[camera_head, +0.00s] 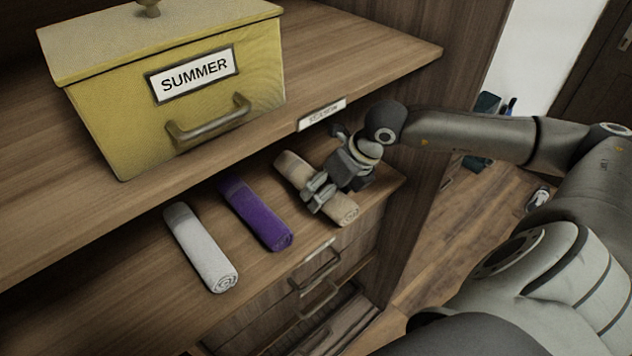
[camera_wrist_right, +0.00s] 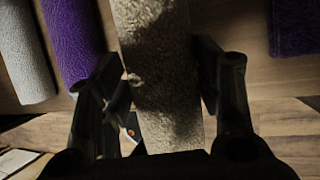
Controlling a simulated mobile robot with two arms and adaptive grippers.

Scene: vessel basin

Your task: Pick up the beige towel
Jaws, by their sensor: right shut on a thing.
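The beige towel (camera_head: 292,170) is rolled up and lies on the lower wooden shelf, at the right end of a row of rolled towels. My right gripper (camera_head: 319,190) is over its middle, with the fingers on either side of the roll. In the right wrist view the towel (camera_wrist_right: 158,60) runs between the two fingers of the right gripper (camera_wrist_right: 160,95), which is shut on it. The towel seems to be at shelf level; I cannot tell whether it is raised. My left gripper is not in view.
A purple towel (camera_head: 256,215) and a white towel (camera_head: 200,247) lie to the left. A yellow box (camera_head: 190,85) labelled SUMMER stands on the upper shelf (camera_head: 365,50), whose edge is close above my right gripper. Drawers with handles (camera_head: 318,262) are below.

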